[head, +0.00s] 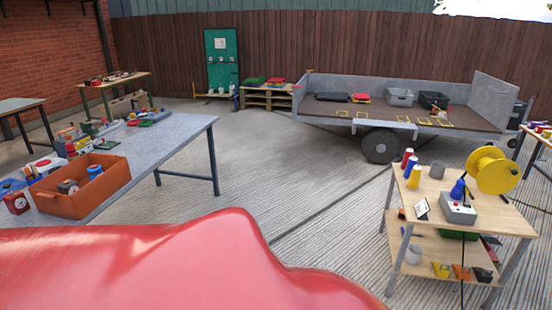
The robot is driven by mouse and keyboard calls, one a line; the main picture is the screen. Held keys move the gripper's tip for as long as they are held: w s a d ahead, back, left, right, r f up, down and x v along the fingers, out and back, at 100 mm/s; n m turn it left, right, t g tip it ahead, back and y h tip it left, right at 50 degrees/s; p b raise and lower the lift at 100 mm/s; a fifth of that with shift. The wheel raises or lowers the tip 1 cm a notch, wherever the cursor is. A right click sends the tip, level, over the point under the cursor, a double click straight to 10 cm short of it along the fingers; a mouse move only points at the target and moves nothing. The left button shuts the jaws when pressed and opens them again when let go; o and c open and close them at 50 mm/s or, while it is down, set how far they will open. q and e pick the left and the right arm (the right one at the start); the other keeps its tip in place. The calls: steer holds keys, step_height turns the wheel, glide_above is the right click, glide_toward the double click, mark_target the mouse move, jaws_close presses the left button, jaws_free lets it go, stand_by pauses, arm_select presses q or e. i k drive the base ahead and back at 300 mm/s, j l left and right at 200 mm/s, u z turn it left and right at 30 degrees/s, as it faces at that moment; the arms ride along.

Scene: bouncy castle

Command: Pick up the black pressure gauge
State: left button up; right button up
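An orange-brown open crate (52,203) stands on the near end of the grey table at the left. In it sits a small dark round thing (68,187), which may be the black pressure gauge, but it is too small to be sure. A blue-and-dark item (94,171) sits to its right in the crate. A red item with a pale round dial (16,202) stands on the table left of the crate. Neither of my grippers is in view.
A glossy red bulging surface (180,265) fills the near foreground. The grey table (165,145) also carries several small items. A wooden two-tier cart (430,195) with a yellow reel (493,170) stands right. A flatbed trailer (340,108) stands behind. The ground between is clear.

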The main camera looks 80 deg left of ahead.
mark_target(72, 187)
steer(key=u, duration=4.15)
steer(key=i, duration=0.9)
